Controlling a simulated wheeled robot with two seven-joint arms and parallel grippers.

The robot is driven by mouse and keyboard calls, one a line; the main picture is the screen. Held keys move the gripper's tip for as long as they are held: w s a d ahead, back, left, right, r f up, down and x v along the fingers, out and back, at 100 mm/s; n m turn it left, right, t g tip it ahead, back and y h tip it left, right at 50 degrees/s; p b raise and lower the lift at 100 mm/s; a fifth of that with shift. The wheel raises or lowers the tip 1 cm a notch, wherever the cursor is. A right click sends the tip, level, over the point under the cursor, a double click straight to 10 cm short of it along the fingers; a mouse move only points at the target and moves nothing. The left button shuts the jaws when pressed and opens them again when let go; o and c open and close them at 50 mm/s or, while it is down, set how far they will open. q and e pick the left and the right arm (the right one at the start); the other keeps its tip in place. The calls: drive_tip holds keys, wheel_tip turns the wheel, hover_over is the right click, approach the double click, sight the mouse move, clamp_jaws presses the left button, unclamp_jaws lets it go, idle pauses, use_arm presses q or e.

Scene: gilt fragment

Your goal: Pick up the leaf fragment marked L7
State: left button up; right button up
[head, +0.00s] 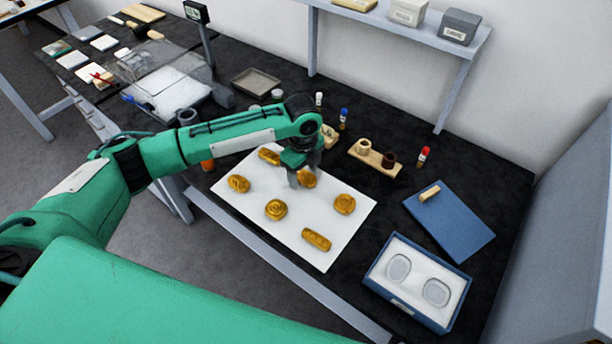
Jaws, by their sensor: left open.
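Several gilt fragments lie on a white sheet on the black table: one at the left (238,184), one at the front middle (276,209), one at the right (344,204), a bar-shaped one at the front (316,240) and one at the back (269,156). Another fragment (307,178) is right beside my left gripper (299,179) and partly covered by it. The gripper is open and points down there; I cannot tell whether it touches that fragment. Marks are too small to read, so I cannot tell which fragment is L7. My right gripper is not in view.
A blue box with a white insert and two oval recesses (458,300) stands at the front right. A blue board (463,234) lies behind it. A wooden holder (368,160) and small capped vials (423,157) stand behind the white sheet (345,250). A grey shelf (470,50) overhangs the back.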

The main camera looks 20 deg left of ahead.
use_arm(q)
drive_tip(key=c, duration=1.1)
drive_tip(key=shift+o, duration=0.2)
drive_tip(key=shift+r, duration=0.15)
